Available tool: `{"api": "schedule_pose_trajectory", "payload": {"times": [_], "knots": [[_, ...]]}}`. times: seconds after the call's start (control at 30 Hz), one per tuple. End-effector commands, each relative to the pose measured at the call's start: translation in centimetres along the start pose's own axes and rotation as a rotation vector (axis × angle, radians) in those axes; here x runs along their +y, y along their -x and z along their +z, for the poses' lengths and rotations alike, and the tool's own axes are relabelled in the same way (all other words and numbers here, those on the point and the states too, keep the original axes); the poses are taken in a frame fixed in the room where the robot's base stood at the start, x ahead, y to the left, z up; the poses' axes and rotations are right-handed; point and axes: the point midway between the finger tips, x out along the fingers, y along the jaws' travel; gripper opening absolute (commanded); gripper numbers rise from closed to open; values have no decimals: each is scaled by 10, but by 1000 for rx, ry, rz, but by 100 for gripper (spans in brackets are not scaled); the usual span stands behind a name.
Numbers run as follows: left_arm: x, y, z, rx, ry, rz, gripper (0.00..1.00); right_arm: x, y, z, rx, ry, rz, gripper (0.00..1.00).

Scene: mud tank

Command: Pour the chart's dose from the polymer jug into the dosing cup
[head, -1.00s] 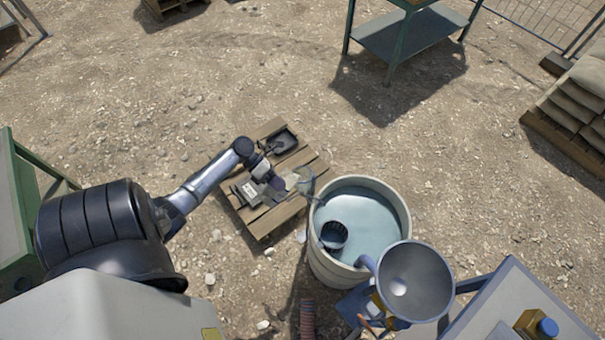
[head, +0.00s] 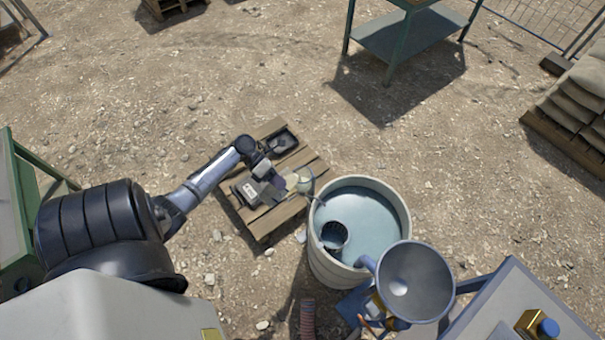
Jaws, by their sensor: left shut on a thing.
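My left gripper (head: 283,184) is over the wooden pallet beside the tank and is shut on a small pale, see-through vessel (head: 303,182), which looks like the polymer jug. The vessel is near the tank's left rim; its tilt and contents are too small to read. A dark grey device with a white label (head: 250,190) sits on the pallet, just left of the gripper. I cannot make out the dosing cup or the chart. My right gripper is not in view.
The round tank (head: 402,205) holds greyish-blue liquid and a dark basket-like part (head: 334,235). A metal funnel (head: 413,283) stands at its lower right. A black pan (head: 283,141) lies on the pallet's (head: 262,228) far end.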

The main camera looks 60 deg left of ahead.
Motion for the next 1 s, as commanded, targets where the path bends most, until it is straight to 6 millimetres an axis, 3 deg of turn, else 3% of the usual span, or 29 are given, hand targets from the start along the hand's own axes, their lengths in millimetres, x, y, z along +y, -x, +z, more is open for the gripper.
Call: {"api": "schedule_pose_trajectory", "payload": {"times": [1.0], "knots": [[-2,1,5,21,29,1,0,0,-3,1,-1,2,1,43]]}}
